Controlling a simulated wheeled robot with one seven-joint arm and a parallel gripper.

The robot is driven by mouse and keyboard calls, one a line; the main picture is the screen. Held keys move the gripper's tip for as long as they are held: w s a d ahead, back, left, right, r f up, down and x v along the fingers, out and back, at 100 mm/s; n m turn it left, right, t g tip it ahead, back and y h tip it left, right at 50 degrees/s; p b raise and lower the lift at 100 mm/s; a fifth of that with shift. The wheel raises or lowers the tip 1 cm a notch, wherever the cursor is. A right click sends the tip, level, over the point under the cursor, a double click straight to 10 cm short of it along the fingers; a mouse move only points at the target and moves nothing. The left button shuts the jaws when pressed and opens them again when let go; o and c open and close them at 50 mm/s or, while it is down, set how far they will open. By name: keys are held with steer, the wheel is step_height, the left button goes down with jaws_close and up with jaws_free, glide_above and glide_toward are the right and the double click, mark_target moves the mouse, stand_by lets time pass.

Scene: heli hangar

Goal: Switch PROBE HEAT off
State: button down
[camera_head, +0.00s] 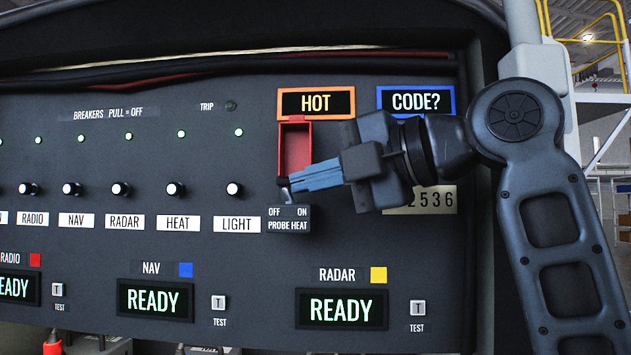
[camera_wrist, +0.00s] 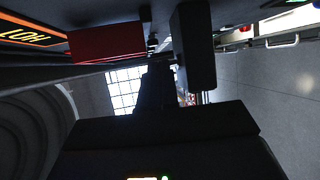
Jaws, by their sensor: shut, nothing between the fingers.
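The PROBE HEAT switch (camera_head: 283,182) is a small dark lever above a plate (camera_head: 289,225) marked OFF on the left and ON on the right. The lever shows at the left part of the plate, on the OFF side. Its red guard (camera_head: 297,150) stands raised above it and also shows in the wrist view (camera_wrist: 106,42).
A row of breaker knobs, including LIGHT (camera_head: 234,189) and HEAT (camera_head: 176,189), lies left of the switch. A CODE? display (camera_head: 416,101) is at the upper right, and a number plate (camera_head: 435,202) is partly behind my gripper. NAV (camera_head: 155,299) and RADAR (camera_head: 341,307) displays read READY below.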

steer(key=b+v, duration=0.1)
steer(key=v, duration=0.6)
steer(key=shift+s+d+b, duration=0.15)
steer(key=shift+d+b, duration=0.2)
steer(key=shift+b, duration=0.05)
steer(key=shift+s, duration=0.1)
